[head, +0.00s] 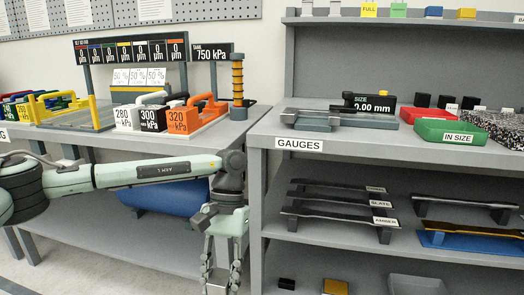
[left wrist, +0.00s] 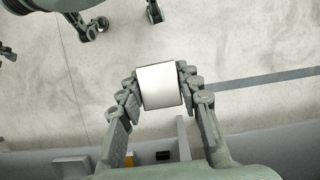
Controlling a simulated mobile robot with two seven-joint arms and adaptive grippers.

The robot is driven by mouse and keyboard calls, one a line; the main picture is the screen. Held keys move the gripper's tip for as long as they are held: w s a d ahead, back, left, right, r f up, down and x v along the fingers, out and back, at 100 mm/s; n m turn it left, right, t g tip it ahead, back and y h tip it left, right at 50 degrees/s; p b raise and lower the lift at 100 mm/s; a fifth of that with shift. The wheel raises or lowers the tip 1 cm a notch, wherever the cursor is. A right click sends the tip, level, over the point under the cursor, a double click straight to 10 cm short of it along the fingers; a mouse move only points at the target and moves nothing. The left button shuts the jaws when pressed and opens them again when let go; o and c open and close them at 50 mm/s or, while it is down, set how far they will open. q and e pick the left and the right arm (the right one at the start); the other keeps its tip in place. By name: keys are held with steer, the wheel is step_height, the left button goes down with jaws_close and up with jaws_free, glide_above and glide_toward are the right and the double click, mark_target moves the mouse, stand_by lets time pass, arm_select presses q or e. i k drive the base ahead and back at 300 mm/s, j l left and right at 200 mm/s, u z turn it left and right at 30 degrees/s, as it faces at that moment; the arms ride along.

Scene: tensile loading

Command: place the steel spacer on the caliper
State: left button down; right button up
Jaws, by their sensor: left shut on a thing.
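The caliper (head: 335,119) lies on the gauges bench, a long grey tool with a black display block (head: 370,103) behind it reading "SIZE 0.00 mm". My left gripper (head: 221,287) hangs pointing down at the bottom of the head view, left of the gauges bench and below its top. In the left wrist view, my left gripper (left wrist: 161,82) is shut on the steel spacer (left wrist: 160,86), a pale, shiny block with a squarish outline, held between the fingertips above the floor.
A shelf (head: 400,20) overhangs the bench's back. The left bench (head: 185,145) carries an orange 320 kPa block (head: 183,118) and others. A gap separates the two benches.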

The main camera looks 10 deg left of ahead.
mark_target(312, 122)
steer(key=i+l+u, duration=0.1)
steer(key=u, duration=0.2)
steer(key=l+u, duration=0.3)
steer(key=i+l, duration=0.1)
steer(key=l, duration=0.4)
steer(key=i+l, duration=0.1)
steer(key=l, duration=0.35)
